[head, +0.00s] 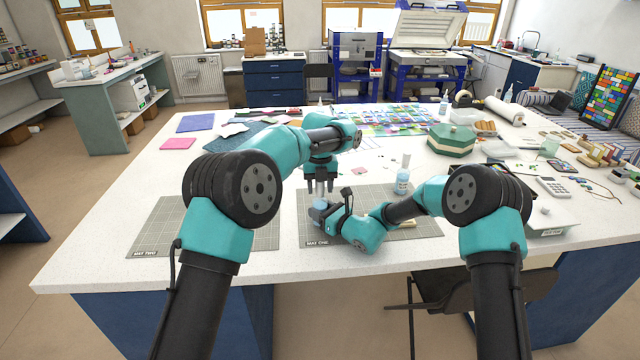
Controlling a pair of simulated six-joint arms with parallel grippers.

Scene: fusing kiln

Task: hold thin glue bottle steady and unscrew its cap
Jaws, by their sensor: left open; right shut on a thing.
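My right gripper (322,211) is shut on a small light-blue bottle (320,202) low over the right-hand grey mat (422,222). I take it to be the thin glue bottle; most of it is hidden by the gripper. My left gripper (320,189) points straight down directly above this bottle, with its fingers open around or just over its top. The bottle's cap cannot be made out between the fingers. A second light-blue bottle (402,183) with a white cap stands upright to the right, apart from both grippers.
A second grey mat (165,222) lies at left, with bare tabletop around it. A green lidded box (452,138), colourful glass pieces (385,120) and a pink sheet (177,143) lie farther back. A calculator (552,187) and small tools crowd the right side.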

